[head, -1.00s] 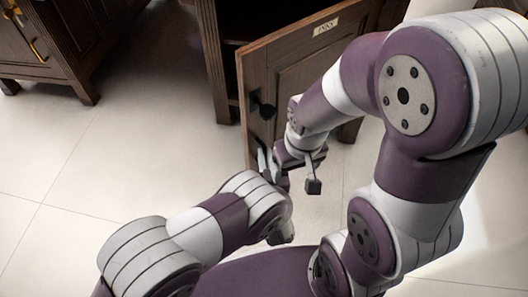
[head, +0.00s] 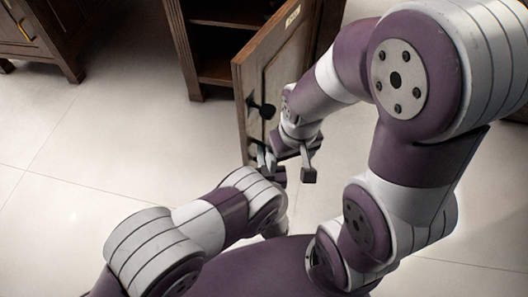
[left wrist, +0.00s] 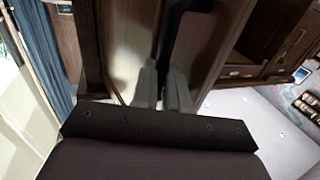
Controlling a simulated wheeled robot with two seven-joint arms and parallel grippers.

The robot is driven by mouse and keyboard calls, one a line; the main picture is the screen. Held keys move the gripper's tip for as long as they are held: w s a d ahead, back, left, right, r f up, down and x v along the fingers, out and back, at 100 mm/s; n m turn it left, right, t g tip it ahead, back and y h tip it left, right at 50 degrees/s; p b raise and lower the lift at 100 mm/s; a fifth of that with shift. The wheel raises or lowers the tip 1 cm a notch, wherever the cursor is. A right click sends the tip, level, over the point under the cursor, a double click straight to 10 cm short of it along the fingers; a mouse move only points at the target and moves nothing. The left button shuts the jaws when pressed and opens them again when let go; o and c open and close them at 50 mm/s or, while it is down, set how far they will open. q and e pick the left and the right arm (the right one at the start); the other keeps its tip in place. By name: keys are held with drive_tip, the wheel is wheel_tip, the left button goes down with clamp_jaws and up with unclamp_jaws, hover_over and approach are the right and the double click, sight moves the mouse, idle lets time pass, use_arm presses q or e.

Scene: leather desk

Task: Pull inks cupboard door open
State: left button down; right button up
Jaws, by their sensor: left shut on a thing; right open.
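The inks cupboard door (head: 275,85) is dark panelled wood with a small pale label (head: 293,17) near its top. It stands ajar, swung out from the cupboard (head: 187,55), whose shelves show. A black handle (head: 262,108) sits on its face. My left gripper (head: 264,158) is low at the door's free edge. In the left wrist view its fingers are shut on the lower part of the black handle (left wrist: 178,25). My right gripper (head: 293,173) is open and empty, just right of the left one and in front of the door. The right arm hides part of the door.
Another dark wooden cabinet (head: 60,35) with a brass handle stands at the upper left. The pale tiled floor (head: 110,130) between it and my left arm is clear. My two arms are close together in front of the door.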

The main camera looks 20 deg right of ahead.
use_arm(q)
drive_tip(key=shift+s+d+r, duration=0.2)
drive_tip(key=shift+d+r, duration=0.2)
drive_tip(key=shift+d, duration=0.3)
drive_tip(key=c, duration=1.1)
unclamp_jaws()
drive_tip(key=shift+c, duration=0.2)
drive_tip(key=shift+f, duration=0.15)
drive_tip(key=shift+a+f, duration=0.1)
drive_tip(key=shift+a, duration=0.05)
